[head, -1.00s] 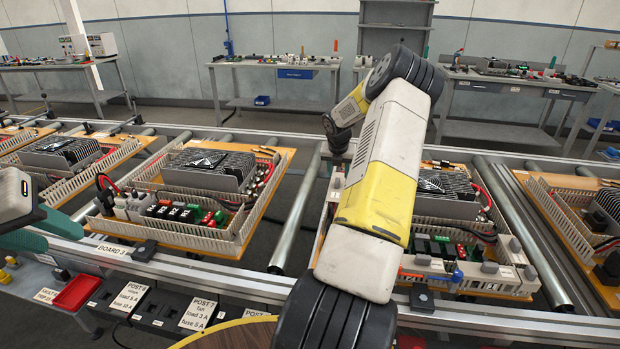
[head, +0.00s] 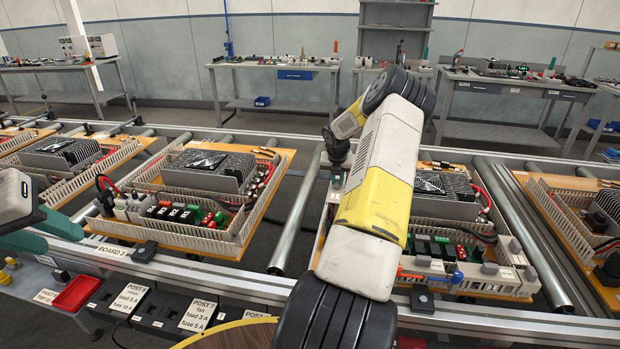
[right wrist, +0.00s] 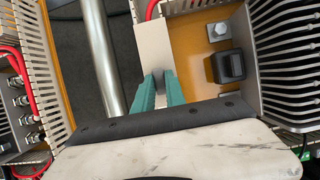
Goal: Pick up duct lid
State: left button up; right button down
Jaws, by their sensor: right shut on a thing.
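In the right wrist view, a plain light-grey strip, the duct lid (right wrist: 153,47), lies along the slotted duct beside the wooden board. My right gripper (right wrist: 160,88) has its two teal fingers closed on the near part of this strip. In the head view my right arm covers that gripper and most of the strip. My left gripper (head: 52,228) is at the left edge of the head view, over the near side of the line. It is partly cut off, and its opening cannot be made out.
Black heatsink fins (right wrist: 285,55) and a small black part (right wrist: 228,66) stand right of the strip. A red cable (right wrist: 25,85) runs at the left. Boards with slotted ducts (head: 238,222) sit on the roller conveyor. A red tray (head: 76,293) is at the front left.

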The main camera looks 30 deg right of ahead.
aim_at(338, 179)
jog(key=shift+r, duration=0.15)
jog(key=shift+r, duration=0.25)
notch_tip(338, 179, up, 3)
jog(key=shift+r, duration=0.1)
jog(key=w+a+r, duration=0.1)
jog(key=w+a, duration=0.1)
jog(key=a, duration=1.4)
jog(key=shift+w+d+r, duration=0.1)
jog(key=shift+w+r, duration=0.05)
jog(key=shift+r, duration=0.05)
jog(key=shift+r, duration=1.95)
